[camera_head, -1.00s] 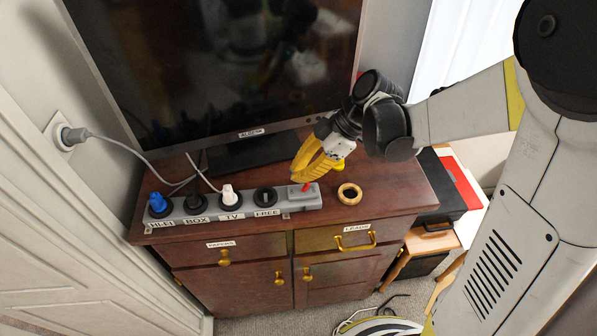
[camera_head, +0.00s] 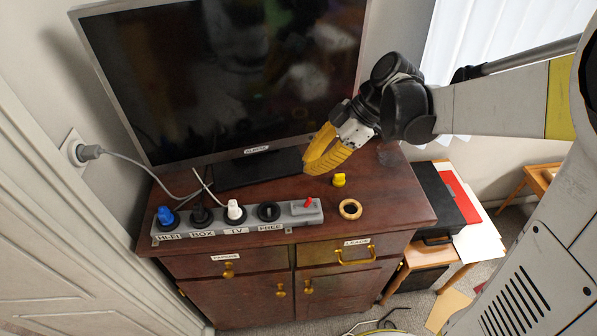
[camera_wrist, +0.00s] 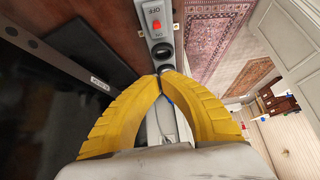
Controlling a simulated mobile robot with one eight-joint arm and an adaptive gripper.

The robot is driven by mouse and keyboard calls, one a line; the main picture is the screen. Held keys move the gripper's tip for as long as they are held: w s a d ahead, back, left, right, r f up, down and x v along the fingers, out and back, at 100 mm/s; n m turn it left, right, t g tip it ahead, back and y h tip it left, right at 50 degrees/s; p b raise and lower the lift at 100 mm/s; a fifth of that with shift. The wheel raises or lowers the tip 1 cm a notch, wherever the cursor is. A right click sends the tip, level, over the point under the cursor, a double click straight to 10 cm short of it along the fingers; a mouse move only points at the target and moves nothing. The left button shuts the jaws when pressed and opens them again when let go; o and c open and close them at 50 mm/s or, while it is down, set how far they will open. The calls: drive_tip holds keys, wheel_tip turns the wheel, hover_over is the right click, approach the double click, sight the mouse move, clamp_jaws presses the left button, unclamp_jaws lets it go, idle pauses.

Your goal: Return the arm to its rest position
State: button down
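My gripper (camera_head: 309,170) has yellow fingers and hangs above the back of the brown cabinet (camera_head: 385,200), in front of the TV. In the wrist view the fingertips (camera_wrist: 159,76) meet and hold nothing that I can see. My arm reaches in from the right. A grey power strip (camera_head: 285,216) lies along the cabinet's front left. It carries a blue plug (camera_head: 165,214), a black plug (camera_head: 201,215) and a white plug (camera_head: 234,210). Its red switch (camera_head: 308,203) also shows in the wrist view (camera_wrist: 156,25), apart from the fingers.
The TV (camera_head: 230,80) stands close behind my gripper. A small yellow object (camera_head: 339,180) and a wooden ring (camera_head: 350,215) sit on the cabinet. A black box (camera_head: 440,200) and a red folder (camera_head: 463,199) are to the right. A cable runs from the wall socket (camera_head: 76,150).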

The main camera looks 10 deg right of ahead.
drive_tip(key=shift+d+r, duration=0.3)
drive_tip(key=shift+d, duration=0.05)
idle(0.3)
drive_tip(key=s+d+f+m+t+h+b, duration=0.3)
drive_tip(key=s+m+b, duration=0.2)
drive_tip(key=m, duration=0.3)
drive_tip(key=s+d+f+m+t+h+b, duration=0.4)
drive_tip(key=s+m+b, duration=0.1)
drive_tip(key=m, duration=0.4)
drive_tip(key=shift+s+f+m+b, duration=0.15)
drive_tip(key=shift+s+m+b, duration=0.15)
drive_tip(key=shift+s, duration=0.45)
drive_tip(key=shift+d, duration=0.1)
